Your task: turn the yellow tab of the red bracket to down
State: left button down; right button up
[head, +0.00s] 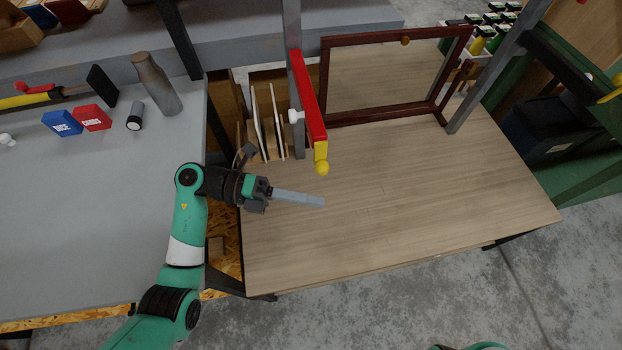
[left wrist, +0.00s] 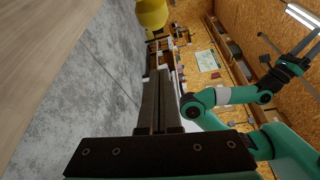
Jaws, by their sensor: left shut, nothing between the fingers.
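The red bracket (head: 308,97) is a long red bar by a grey post above the plank bench. Its yellow tab (head: 321,152) is at the near end of the bar and ends in a round yellow knob. My left gripper (head: 320,202) points right, just below the tab in the head view, apart from it in the picture. Its fingers are shut and empty. In the left wrist view the shut fingers (left wrist: 160,85) point up the picture, and a yellow rounded piece (left wrist: 152,14), likely the knob, shows beyond their tips.
A dark wood frame (head: 324,80) stands at the back of the bench (head: 430,200). Upright boards (head: 263,125) stand left of the post. A grey side table (head: 90,220) at left carries a bottle (head: 157,84) and small boxes (head: 92,118). The bench's middle and right are clear.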

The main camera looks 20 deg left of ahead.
pick_arm(q)
jog(key=p+v, duration=0.1)
jog(key=v, duration=0.8)
jog(key=shift+w, duration=0.25)
